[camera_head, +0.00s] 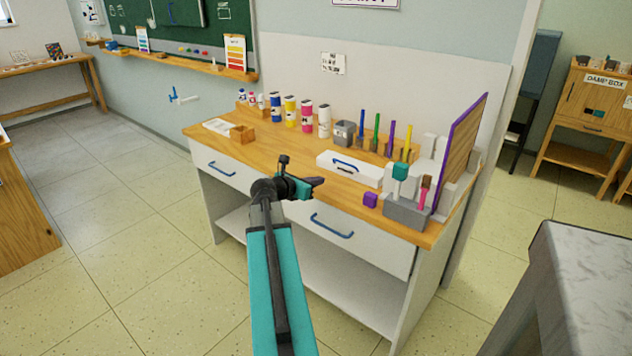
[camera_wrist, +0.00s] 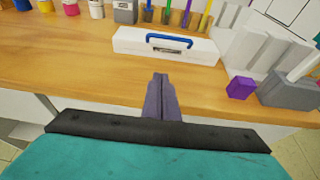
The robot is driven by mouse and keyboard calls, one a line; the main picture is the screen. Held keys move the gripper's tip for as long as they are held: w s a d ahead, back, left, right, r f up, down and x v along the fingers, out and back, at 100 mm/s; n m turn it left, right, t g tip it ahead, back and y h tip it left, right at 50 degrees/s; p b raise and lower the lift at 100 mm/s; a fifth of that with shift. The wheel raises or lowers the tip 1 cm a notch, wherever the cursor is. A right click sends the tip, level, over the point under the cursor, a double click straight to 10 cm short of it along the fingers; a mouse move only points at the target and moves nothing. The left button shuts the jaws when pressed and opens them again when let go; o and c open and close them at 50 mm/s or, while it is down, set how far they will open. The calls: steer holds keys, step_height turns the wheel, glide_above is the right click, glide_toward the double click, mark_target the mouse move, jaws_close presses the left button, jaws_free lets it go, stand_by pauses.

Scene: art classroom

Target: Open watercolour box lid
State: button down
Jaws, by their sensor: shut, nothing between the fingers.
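The watercolour box is a flat white box (camera_head: 348,170) with a blue handle, lying on the wooden desk top. Its lid appears shut. In the wrist view the box (camera_wrist: 140,46) lies beyond my fingertips, with its blue handle (camera_wrist: 175,41) and a dark latch-like part on the near face. My gripper (camera_head: 318,182) is in front of the box, over the desk's front edge and apart from the box. In the wrist view my gripper's fingers (camera_wrist: 160,78) are together with nothing between them.
A purple cube (camera_head: 370,199) and a grey tool holder (camera_head: 407,212) stand right of the box. Paint bottles (camera_head: 307,117) and upright coloured brushes or markers (camera_head: 376,132) stand behind. A wooden block (camera_head: 242,134) is at left. The desk front has blue-handled drawers. Bare desk lies before the box.

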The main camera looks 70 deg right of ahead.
mark_target(330, 184)
steer(key=x, duration=0.8)
steer(key=shift+d+f, duration=0.15)
steer(key=shift+d, duration=0.1)
steer(key=shift+s+d+r, duration=0.1)
steer(key=shift+d+r, duration=0.2)
steer(key=shift+r, duration=0.2)
steer(key=shift+s+d+r, duration=0.1)
steer(key=shift+d+r, duration=0.2)
steer(key=shift+r, duration=0.2)
steer(key=shift+s+d+r+p, duration=0.1)
steer(key=shift+d+r+p, duration=0.3)
steer(key=shift+r, duration=0.3)
steer(key=shift+a, duration=0.25)
steer(key=shift+d, duration=0.3)
steer(key=shift+r, duration=0.1)
steer(key=shift+w+r+p, duration=0.2)
steer(key=shift+w+p, duration=0.1)
steer(key=shift+p, duration=0.4)
steer(key=shift+s, duration=0.1)
